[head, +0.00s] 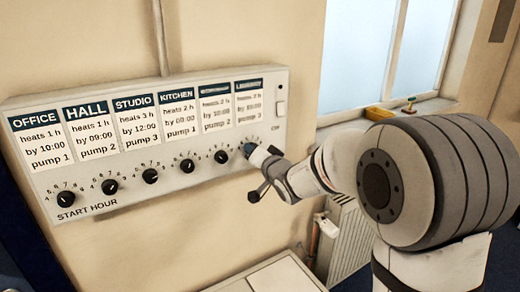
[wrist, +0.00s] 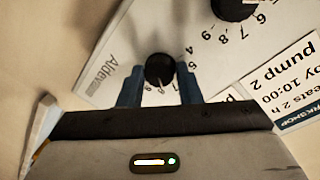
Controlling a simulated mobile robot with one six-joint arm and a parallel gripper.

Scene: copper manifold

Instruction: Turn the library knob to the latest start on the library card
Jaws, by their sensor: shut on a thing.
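The library card (head: 249,100) is the rightmost card on the white panel. Its heading and lines are small and blurred; it seems to give heating hours, a "by" time and a pump. The library knob is the rightmost dark round knob, mostly hidden behind my gripper (head: 258,150) in the head view. In the wrist view the knob (wrist: 159,68) sits between the two blue fingers of my gripper (wrist: 160,86), which is shut on it. A small light mark shows on the knob's lower part; its setting is hard to read.
The panel (head: 150,180) carries several more cards and knobs in a row, with start hours printed around them. The workshop knob (wrist: 233,7) is close beside my gripper. A window sill and radiator lie right.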

